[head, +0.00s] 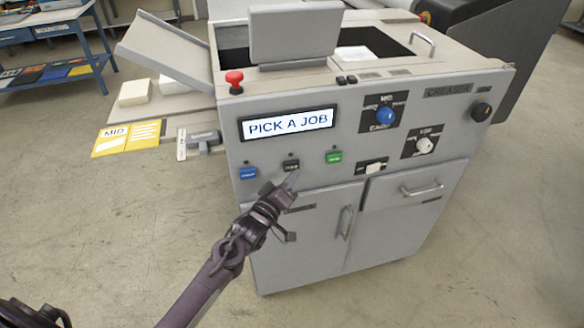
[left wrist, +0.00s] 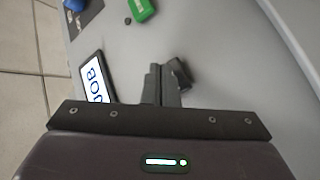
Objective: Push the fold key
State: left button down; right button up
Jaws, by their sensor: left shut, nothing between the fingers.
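The grey creaser machine (head: 320,230) has a row of three keys under its display. A dark key (head: 291,165) sits in the middle, between a blue key (head: 248,173) and a green key (head: 334,156). Their small lettering is too blurred to read surely, so I cannot confirm which is the fold key. My left gripper (head: 292,181) is shut and empty, its tips just below the dark key. In the left wrist view the shut fingers (left wrist: 161,84) point at the panel, right beside the dark key (left wrist: 182,73); I cannot tell whether they touch. My right gripper is not in view.
The display (head: 288,123) reads "PICK A JOB". A red knob (head: 234,80) stands on the top left edge. Blue (head: 385,115) and white (head: 424,145) dials, a white switch (head: 373,168) and a drawer handle (head: 422,188) are further right.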

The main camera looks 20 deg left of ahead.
pick_arm(q)
jog(key=shift+w+a, duration=0.1)
dwell(0.3)
jog(key=shift+w+a, duration=0.2)
jog(key=shift+w, duration=0.1)
jog(key=shift+w+a, duration=0.15)
jog(key=shift+w, duration=0.05)
dwell(0.7)
jog(key=shift+s+d+p, duration=0.35)
jog(key=shift+s+d, duration=0.05)
jog(key=shift+s, duration=0.2)
jog(key=s+d+p, duration=0.3)
jog(key=s, duration=0.2)
jog(key=shift+d, duration=0.2)
